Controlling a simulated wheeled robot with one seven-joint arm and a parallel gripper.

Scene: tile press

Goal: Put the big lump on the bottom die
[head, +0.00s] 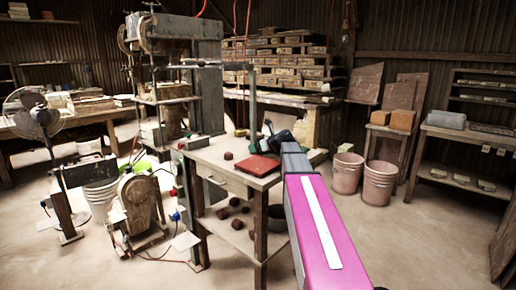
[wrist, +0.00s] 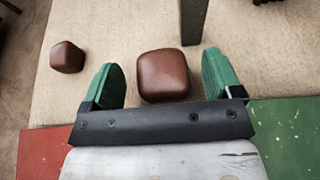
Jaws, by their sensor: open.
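The big lump (wrist: 163,76) is a brown, rounded block on the pale tabletop in the wrist view. My gripper (wrist: 162,64) is open, with one green finger on each side of the lump and a visible gap at both sides. I cannot tell its height above the lump. In the head view my gripper (head: 276,132) is small and partly hidden by my arm. A smaller brown lump (wrist: 67,57) lies to the left, outside the fingers. The press (head: 208,85) stands at the left of the table; I cannot make out its bottom die clearly.
A red flat thing (head: 258,166) lies on the table (head: 232,183) near my arm. Red (wrist: 40,150) and green (wrist: 285,130) surfaces lie at the bottom of the wrist view. A dark post (wrist: 193,20) stands beyond the big lump. Several lumps lie on the lower shelf (head: 240,238).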

